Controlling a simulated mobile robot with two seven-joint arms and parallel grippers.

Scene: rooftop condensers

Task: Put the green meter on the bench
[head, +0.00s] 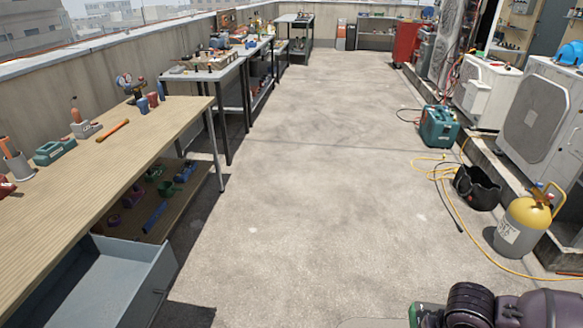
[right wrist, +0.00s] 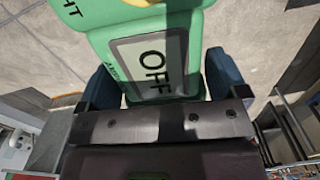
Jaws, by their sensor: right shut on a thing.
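The green meter (right wrist: 120,35) fills the upper middle of the right wrist view, its grey display reading "OFF". My right gripper (right wrist: 163,75) is shut on it, with one dark blue finger on each side. In the head view, my right arm shows at the bottom right with a green edge beside it, probably the meter; the fingers are hidden there. The nearest bench (head: 75,205) has a wooden top and stands at the left, well apart from the right arm. My left gripper is not in view.
The bench top holds a teal device (head: 55,151), an orange-handled tool (head: 112,130) and several cups. An open grey drawer (head: 125,280) sticks out below its front. The concrete floor between is clear.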

